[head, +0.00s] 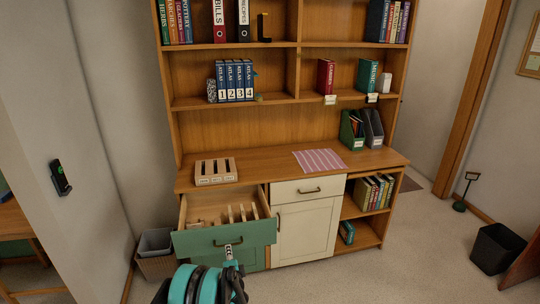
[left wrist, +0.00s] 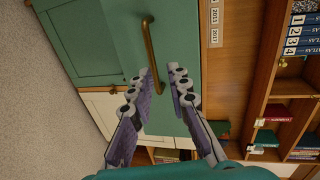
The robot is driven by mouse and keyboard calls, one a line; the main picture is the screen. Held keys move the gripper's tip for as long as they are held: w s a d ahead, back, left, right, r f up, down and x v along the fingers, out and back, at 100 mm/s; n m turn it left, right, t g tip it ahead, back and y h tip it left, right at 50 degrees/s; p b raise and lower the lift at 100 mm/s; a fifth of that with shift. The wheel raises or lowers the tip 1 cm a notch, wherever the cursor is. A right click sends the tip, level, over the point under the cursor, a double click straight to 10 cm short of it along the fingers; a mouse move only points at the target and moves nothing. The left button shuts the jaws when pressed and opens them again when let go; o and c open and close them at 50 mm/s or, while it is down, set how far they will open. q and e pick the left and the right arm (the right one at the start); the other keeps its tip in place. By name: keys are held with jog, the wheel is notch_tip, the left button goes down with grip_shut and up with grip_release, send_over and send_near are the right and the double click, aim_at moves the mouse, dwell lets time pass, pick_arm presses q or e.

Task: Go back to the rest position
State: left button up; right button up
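My left gripper (head: 229,254) is in front of the green drawer (head: 207,241), which is pulled out of the cabinet. In the left wrist view its two fingers (left wrist: 158,78) are apart with nothing held. The brass drawer handle (left wrist: 153,45) lies just beyond the fingertips, and its lower end shows between them. I cannot tell whether a finger touches it. My right gripper is in neither view.
The wooden hutch (head: 236,132) holds books and binders. Its counter carries a slotted wooden box (head: 216,171) and a striped mat (head: 319,160). A bin (head: 154,243) stands left of the drawer, and a black bin (head: 497,248) at the right.

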pick_arm(q)
jog(key=s+a+r+n+g, duration=0.2)
jog(key=s+r+n, duration=0.2)
jog(key=r, duration=0.9)
jog(key=s+r+n+g+h, duration=0.15)
jog(key=s+r+n, duration=0.25)
jog(key=s+r, duration=0.55)
jog(key=s+d+f+n+g+h, duration=0.1)
jog(key=s+d+n+g, duration=0.1)
jog(key=s, duration=1.2)
jog(key=s+d+f+n+g+h, duration=0.1)
jog(key=s+d+n+g+h, duration=0.1)
jog(key=s, duration=1.3)
jog(key=shift+d+f+n, duration=0.3)
jog(key=shift+d+n, duration=0.35)
jog(key=shift+n, duration=0.45)
jog(key=shift+w+d, duration=0.1)
